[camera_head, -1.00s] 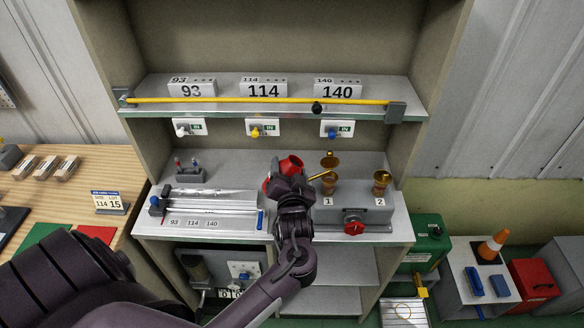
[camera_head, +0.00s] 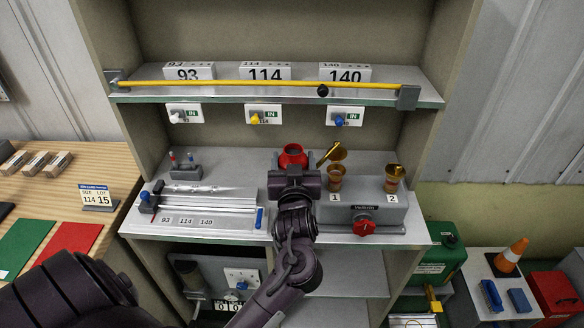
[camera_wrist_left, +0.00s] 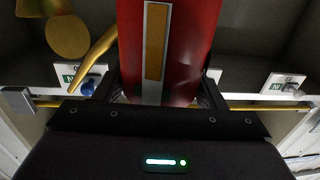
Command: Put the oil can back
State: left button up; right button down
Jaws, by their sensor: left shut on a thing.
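The red oil can (camera_head: 292,155) is held by my left gripper (camera_head: 293,173) above the middle of the grey counter, just left of the first brass cup (camera_head: 336,178). In the left wrist view the can's red body (camera_wrist_left: 199,45), with a yellow stripe, stands between the fingers of my gripper (camera_wrist_left: 162,97), which is shut on it. A curved golden spout (camera_wrist_left: 97,58) shows beside the can and points up to the right in the head view. The can's lower part is hidden behind the gripper. My right gripper is not in view.
A grey block with a red knob (camera_head: 362,228) carries the first cup and a second brass cup (camera_head: 394,178). A clear-topped wrapper device (camera_head: 207,198) lies to the left. A yellow bar (camera_head: 250,84) crosses the shelf above. A green box (camera_head: 440,262) stands right of the cabinet.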

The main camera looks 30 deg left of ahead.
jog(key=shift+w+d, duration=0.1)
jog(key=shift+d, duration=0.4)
